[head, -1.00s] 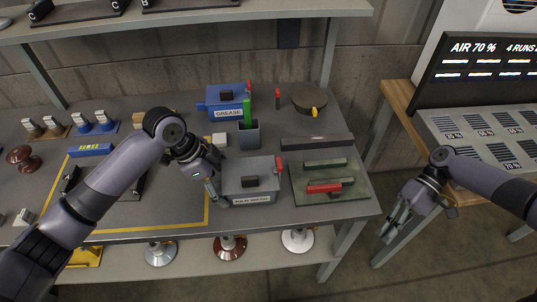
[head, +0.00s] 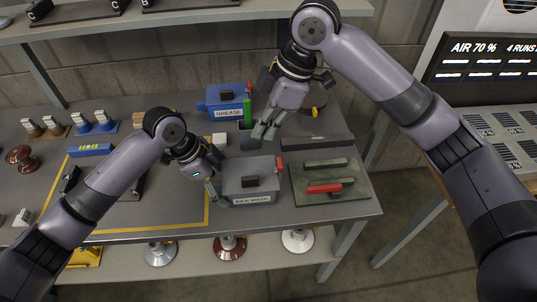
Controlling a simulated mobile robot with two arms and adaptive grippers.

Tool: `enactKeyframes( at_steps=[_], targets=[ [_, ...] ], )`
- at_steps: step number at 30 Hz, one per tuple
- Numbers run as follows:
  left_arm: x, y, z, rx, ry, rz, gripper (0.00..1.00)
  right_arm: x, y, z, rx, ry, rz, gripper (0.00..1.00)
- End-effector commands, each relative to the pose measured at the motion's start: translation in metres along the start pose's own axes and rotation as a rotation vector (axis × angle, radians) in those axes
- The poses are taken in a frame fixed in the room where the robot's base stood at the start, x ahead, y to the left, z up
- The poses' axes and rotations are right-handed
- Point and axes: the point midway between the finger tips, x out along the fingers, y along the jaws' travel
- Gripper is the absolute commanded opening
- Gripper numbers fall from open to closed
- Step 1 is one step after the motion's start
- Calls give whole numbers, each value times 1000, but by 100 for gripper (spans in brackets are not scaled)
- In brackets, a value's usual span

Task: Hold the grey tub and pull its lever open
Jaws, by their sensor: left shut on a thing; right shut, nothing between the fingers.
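The grey tub (head: 237,186) stands on the bench, with a dark block on its lid and a white label on its front. Its red lever (head: 279,163) stands upright at the tub's right back corner. My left gripper (head: 216,190) is shut on the tub's left side. My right gripper (head: 266,131) is shut and empty, above the bench behind the tub, up and slightly left of the lever and apart from it. It hides part of the grey cup behind it.
A blue grease tub (head: 228,113) with its own red lever stands at the back. A green board (head: 330,192) with a red-handled part lies right of the grey tub. A dark bar (head: 318,142) lies behind the board. A shelf (head: 190,22) hangs above.

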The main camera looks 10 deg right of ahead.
Motion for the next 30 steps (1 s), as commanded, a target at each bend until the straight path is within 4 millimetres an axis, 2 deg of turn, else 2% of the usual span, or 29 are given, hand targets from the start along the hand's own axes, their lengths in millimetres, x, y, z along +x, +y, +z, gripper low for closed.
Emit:
enactKeyframes(
  at_steps=[7,11,24,27,30],
  targets=[
    [-1,-1,-1,1,2,-2,39,3,0,1,4,-1,-3,0],
    [-1,-1,-1,1,2,-2,39,16,-1,1,5,-2,-6,0],
    [-1,-1,-1,1,2,-2,39,105,-2,1,5,-1,-7,0],
    [-1,-1,-1,1,2,-3,39,95,0,20,9,-2,-1,0],
    [-1,-1,-1,1,2,-2,39,91,0,31,7,-2,-3,0]
  ],
)
